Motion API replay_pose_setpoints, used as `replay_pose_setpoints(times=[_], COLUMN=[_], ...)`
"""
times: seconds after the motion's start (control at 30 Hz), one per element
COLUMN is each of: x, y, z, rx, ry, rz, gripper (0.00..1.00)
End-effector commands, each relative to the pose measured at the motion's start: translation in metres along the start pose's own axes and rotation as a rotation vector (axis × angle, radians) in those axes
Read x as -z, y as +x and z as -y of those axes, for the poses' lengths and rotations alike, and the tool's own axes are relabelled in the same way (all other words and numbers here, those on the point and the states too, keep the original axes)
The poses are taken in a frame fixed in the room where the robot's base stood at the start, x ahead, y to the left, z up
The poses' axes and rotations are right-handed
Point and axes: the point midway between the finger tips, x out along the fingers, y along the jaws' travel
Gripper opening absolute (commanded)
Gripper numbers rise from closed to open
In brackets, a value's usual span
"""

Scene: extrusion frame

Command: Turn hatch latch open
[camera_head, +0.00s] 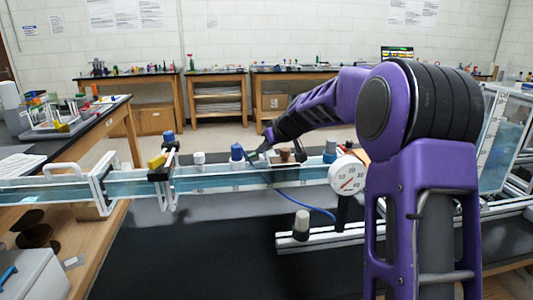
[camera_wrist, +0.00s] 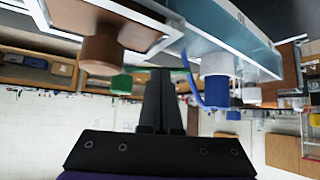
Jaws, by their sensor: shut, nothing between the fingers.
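My gripper (camera_head: 264,148) is shut and empty, just above the top of the long clear channel in the head view. In the wrist view, which looks upside down, its dark fingers (camera_wrist: 165,78) are pressed together. A brown round knob (camera_wrist: 101,50) sits on a light-framed panel (camera_wrist: 150,38), left of the fingers and apart from them. The knob also shows in the head view (camera_head: 286,155), to the right of my gripper. I cannot tell for certain that this knob is the hatch latch. A green cylinder (camera_wrist: 122,83) shows near it.
A white fitting with a blue cap (camera_head: 237,153) stands left of my gripper; it also shows in the wrist view (camera_wrist: 216,78). A round dial gauge (camera_head: 347,178) and a blue cable (camera_head: 308,208) are to the right.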

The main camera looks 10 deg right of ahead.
Motion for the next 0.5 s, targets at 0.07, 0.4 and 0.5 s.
replay_pose_setpoints(times=[0.07,0.4,0.5], x=[0.002,0.009,0.011], y=[0.003,0.012,0.014], z=[0.005,0.008,0.009], rx=[-0.039,-0.081,-0.080], ry=[0.031,0.073,0.073], rz=[0.001,0.001,0.002], gripper=[0.00,0.00,0.00])
